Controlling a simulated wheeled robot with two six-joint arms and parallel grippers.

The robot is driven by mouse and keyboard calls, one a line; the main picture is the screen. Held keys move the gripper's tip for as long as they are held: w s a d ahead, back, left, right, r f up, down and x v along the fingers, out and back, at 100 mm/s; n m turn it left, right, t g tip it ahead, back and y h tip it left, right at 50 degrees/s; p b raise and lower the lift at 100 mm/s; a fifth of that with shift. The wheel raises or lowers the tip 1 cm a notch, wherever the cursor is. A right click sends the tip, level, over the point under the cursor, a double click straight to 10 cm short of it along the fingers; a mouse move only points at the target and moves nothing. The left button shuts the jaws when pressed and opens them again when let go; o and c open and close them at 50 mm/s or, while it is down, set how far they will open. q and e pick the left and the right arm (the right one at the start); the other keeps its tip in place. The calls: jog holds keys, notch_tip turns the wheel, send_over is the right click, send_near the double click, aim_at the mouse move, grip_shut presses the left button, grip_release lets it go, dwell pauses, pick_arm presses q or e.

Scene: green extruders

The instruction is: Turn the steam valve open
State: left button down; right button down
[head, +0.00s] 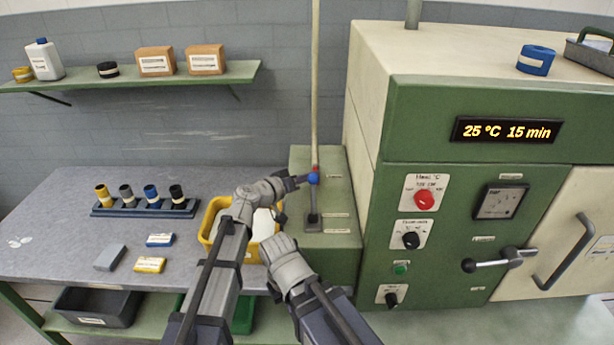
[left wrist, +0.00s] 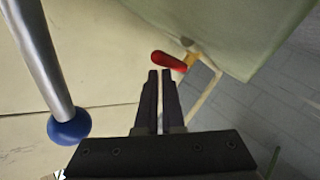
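A small red valve handle (head: 315,168) sits low on the cream pipe by the green box. In the left wrist view the red handle (left wrist: 168,61) lies just beyond my left fingertips, joined to a brass-coloured fitting. My left gripper (head: 302,180) reaches in from the left, close to the handle. In the left wrist view its fingers (left wrist: 160,72) are almost together, with a thin gap and nothing between them. A grey lever with a blue ball (head: 313,179) stands beside it; the blue ball (left wrist: 69,127) is left of the fingers.
The green machine (head: 445,230) with knobs, handles and a lit display (head: 507,130) stands to the right. A yellow bin (head: 211,222) is under my arms. A rack of coloured rings (head: 143,210) and small blocks lie on the grey bench (head: 60,230).

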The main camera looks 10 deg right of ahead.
pick_arm(q)
jog(key=shift+s+d, duration=0.2)
jog(key=shift+d, duration=0.1)
jog(key=shift+s+a, duration=0.2)
jog(key=shift+a, duration=0.05)
jog(key=p+v, duration=0.1)
jog(key=v, duration=0.6)
jog(key=shift+w+a+r+p, duration=0.1)
jog(key=shift+a+p, duration=0.2)
